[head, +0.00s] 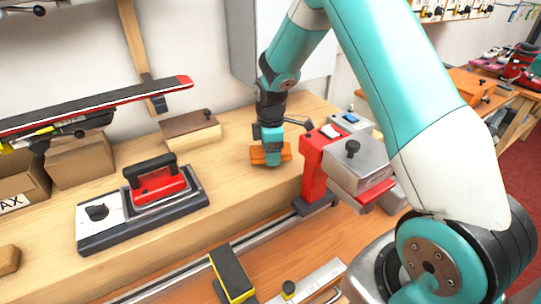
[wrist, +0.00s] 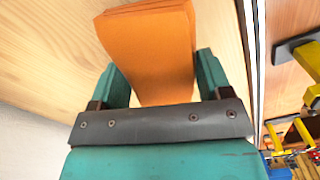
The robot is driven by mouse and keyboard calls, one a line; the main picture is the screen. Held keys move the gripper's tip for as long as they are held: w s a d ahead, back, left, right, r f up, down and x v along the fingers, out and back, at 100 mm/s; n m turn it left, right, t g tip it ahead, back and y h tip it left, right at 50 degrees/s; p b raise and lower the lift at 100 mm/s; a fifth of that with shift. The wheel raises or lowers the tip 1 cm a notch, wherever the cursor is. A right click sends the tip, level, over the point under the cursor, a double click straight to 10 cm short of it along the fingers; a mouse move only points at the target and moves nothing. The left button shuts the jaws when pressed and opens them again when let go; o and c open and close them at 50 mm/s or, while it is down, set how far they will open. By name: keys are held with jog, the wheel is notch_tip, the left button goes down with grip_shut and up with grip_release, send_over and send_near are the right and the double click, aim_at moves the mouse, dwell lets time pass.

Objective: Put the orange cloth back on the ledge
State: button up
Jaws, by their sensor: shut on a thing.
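The orange cloth (head: 257,154) is a folded, flat orange piece in the head view. My gripper (head: 271,158) is shut on it, with cloth showing on both sides of the fingers. The cloth is at the pale wooden ledge (head: 228,176), over its right part; I cannot tell whether it touches the wood. In the wrist view the cloth (wrist: 150,45) stands out between the two teal fingers of my gripper (wrist: 160,75), with pale wood behind it. The cloth's lower end is hidden by the gripper body.
A red clamp post (head: 316,165) with a grey block stands close right of my gripper. A brown-topped wooden block (head: 190,133) and a red-and-black iron (head: 158,185) on a base are to the left. Bare ledge lies between them and my gripper.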

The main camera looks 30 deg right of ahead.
jog(key=shift+f, duration=1.25)
jog(key=shift+f, duration=0.2)
jog(key=o, duration=1)
jog(key=shift+r, duration=0.1)
jog(key=shift+c, duration=0.2)
